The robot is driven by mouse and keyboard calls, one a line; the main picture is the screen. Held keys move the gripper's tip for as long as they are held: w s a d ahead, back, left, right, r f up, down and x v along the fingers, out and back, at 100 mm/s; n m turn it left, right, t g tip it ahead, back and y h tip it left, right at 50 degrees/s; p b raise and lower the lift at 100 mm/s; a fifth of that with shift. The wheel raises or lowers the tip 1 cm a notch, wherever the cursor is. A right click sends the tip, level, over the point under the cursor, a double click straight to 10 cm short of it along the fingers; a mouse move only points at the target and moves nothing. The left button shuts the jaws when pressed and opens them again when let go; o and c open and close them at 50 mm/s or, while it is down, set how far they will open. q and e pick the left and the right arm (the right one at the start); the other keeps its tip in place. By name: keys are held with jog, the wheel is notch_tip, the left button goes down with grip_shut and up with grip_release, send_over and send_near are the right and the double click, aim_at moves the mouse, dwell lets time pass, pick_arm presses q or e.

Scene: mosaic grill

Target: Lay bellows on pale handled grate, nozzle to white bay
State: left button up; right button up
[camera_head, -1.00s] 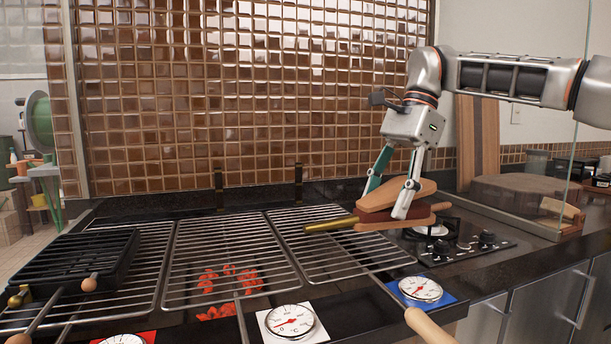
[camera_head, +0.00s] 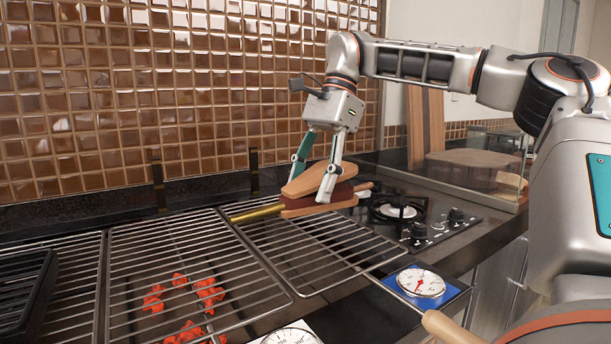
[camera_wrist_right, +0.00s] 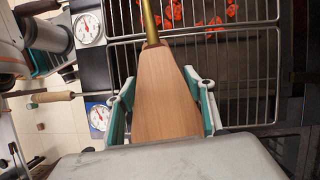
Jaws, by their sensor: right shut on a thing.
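The bellows (camera_head: 318,183), with pale wooden boards, a dark red-brown middle and a brass nozzle (camera_head: 256,213), is in my right gripper (camera_head: 311,184). The gripper is shut on its boards. The bellows is over the back of the right grate (camera_head: 330,262), whose pale wooden handle (camera_head: 452,327) sticks out in front. The nozzle points left toward the middle grate (camera_head: 130,275), the bay with the white gauge tile (camera_head: 305,326). In the right wrist view the nozzle (camera_wrist_right: 150,22) points toward the red coals. I cannot tell whether the bellows touches the grate. My left gripper is out of view.
Red coals (camera_head: 185,292) glow under the middle grate. A blue-tiled gauge (camera_head: 420,283) lies in front of the right grate. A gas burner (camera_head: 398,211) with knobs is to the right. A black grill basket (camera_head: 25,285) is at left, and a tiled wall (camera_head: 200,90) stands behind.

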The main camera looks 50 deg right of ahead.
aim_at(311, 200)
notch_tip(311, 200, down, 3)
jog(key=shift+w+f+b, duration=0.1)
jog(key=shift+f+b, duration=0.1)
jog(key=shift+b, duration=0.3)
jog(key=shift+f, duration=0.6)
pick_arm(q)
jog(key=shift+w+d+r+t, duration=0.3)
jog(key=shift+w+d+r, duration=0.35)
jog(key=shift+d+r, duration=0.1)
pick_arm(e)
jog(key=shift+f, duration=1.1)
jog(key=o, duration=1.5)
jog(key=v, duration=1.2)
